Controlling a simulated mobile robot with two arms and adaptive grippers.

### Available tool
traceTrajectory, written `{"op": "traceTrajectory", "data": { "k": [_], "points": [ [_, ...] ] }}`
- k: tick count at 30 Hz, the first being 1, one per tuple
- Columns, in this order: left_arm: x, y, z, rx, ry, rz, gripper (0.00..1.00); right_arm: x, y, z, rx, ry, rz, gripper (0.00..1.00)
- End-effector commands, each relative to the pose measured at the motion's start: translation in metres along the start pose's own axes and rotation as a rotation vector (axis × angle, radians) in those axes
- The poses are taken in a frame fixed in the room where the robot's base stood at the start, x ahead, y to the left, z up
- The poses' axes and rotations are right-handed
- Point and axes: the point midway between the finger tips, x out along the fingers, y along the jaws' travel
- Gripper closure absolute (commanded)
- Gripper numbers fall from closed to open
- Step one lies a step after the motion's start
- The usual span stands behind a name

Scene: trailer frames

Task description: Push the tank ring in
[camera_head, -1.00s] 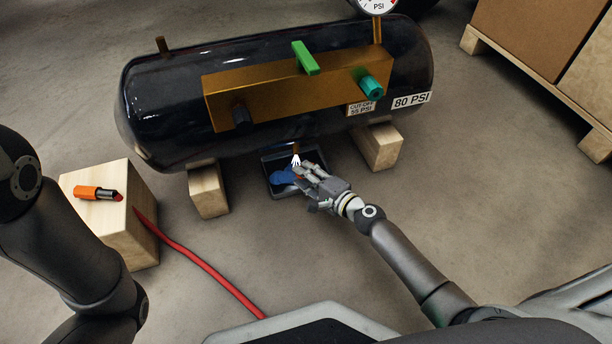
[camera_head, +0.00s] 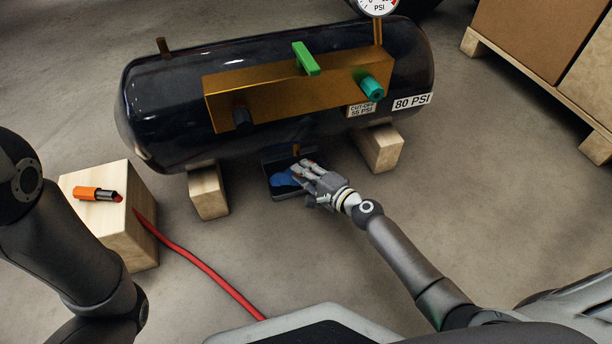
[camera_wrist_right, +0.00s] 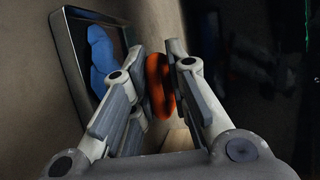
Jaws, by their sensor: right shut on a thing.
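The black tank (camera_head: 160,95) lies on its side across wooden blocks. A short brass stem (camera_head: 296,150) hangs under it. In the right wrist view an orange-red ring (camera_wrist_right: 160,85) sits between the two fingers of my right gripper (camera_wrist_right: 163,82), which is shut on it. In the head view my right gripper (camera_head: 304,172) is under the tank's front, just below the stem, and the ring is hidden there. My left arm shows at the left edge; its gripper is out of view.
A dark tray (camera_head: 290,195) with a blue cloth-like thing (camera_head: 284,179) lies under the tank beside my right gripper; wooden blocks (camera_head: 208,192) (camera_head: 378,148) flank it. A wooden cube (camera_head: 135,235) with an orange tool (camera_head: 95,193) and a red hose (camera_head: 200,268) are at left.

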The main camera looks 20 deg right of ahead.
Motion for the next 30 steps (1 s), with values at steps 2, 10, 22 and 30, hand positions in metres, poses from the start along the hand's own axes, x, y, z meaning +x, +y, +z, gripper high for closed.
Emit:
{"op": "traceTrajectory", "data": {
  "k": [2, 10, 22, 30],
  "points": [
    [0.000, 0.000, 0.000, 0.000, 0.000, 0.000, 0.46, -0.001, 0.007, -0.001, 0.009, 0.004, 0.011, 1.00],
    [0.000, 0.000, 0.000, 0.000, 0.000, 0.000, 0.46, -0.002, 0.007, -0.001, 0.008, 0.005, 0.011, 0.69],
    [-0.001, -0.001, 0.001, 0.000, -0.005, -0.003, 0.46, -0.004, 0.004, -0.001, 0.003, 0.004, 0.005, 0.69],
    [0.000, 0.000, 0.001, 0.000, -0.002, -0.001, 0.46, -0.044, 0.005, -0.001, 0.002, 0.003, 0.008, 0.69]
  ]
}}
